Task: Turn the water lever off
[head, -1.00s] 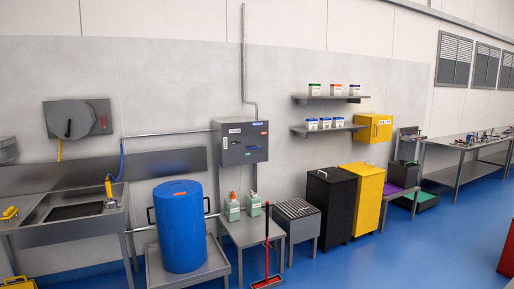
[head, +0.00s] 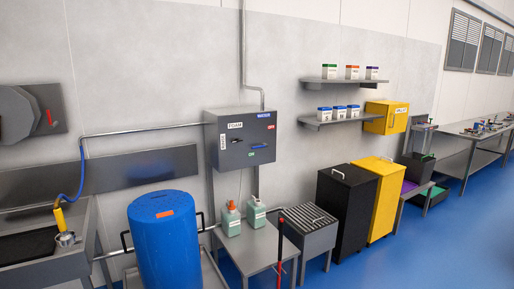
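A grey control box (head: 240,138) is mounted on the wall near the middle of the head view. Its front has a white label that seems to read FOAM (head: 235,125), a blue label that seems to read WATER (head: 264,115), and small red, blue and green tags. My gripper is not in view.
A blue drum (head: 165,245) stands below left of the box. A low grey table (head: 255,250) with two green bottles stands below it, with a red-handled pole (head: 280,245) in front. Black (head: 343,215) and yellow (head: 385,200) bins stand to the right. Blue floor (head: 440,250) is clear at right.

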